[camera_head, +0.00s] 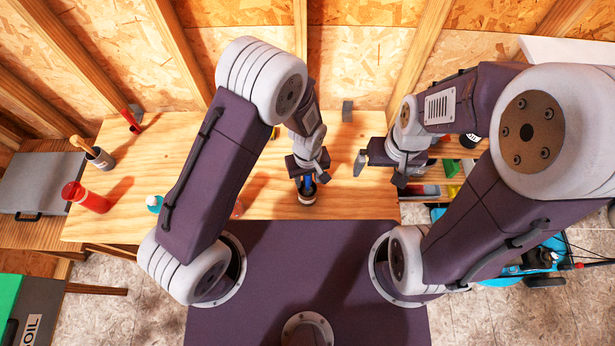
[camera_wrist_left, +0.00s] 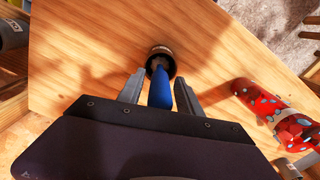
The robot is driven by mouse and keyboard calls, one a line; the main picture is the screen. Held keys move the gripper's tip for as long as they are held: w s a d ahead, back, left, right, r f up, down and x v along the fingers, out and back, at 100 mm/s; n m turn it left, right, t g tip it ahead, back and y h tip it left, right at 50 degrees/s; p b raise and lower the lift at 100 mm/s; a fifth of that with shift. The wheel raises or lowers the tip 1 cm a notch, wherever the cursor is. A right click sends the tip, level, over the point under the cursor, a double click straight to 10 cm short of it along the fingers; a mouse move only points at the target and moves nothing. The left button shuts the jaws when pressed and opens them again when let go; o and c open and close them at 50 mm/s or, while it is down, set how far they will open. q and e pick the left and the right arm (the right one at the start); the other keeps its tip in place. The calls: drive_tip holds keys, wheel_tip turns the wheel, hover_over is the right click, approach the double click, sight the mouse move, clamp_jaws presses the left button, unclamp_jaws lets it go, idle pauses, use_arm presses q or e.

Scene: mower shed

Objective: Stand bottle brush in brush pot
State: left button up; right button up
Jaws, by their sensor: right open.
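The brush pot (camera_head: 307,197) is a small dark round pot with a pale rim near the table's front edge. It also shows in the left wrist view (camera_wrist_left: 161,54). The bottle brush, seen as a blue shaft (camera_wrist_left: 160,92), stands with its far end at the pot's mouth and seems to be in it. Its depth inside is hidden. My left gripper (camera_head: 308,170) is just above the pot, with its fingers either side of the blue shaft and a gap showing between. My right gripper (camera_head: 380,172) is open and empty over the table to the right.
A grey pot with a wooden handle (camera_head: 100,158) and a red cup (camera_head: 88,198) stand at the left. A teal bottle (camera_head: 154,203) is near the front edge. A red spotted object (camera_wrist_left: 272,112) lies beside the pot.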

use_arm(q)
drive_tip(key=shift+r, duration=0.1)
drive_tip(key=shift+r, duration=0.35)
wheel_tip(320, 180, up, 8)
drive_tip(key=shift+r+b, duration=0.1)
drive_tip(key=shift+b, duration=0.6)
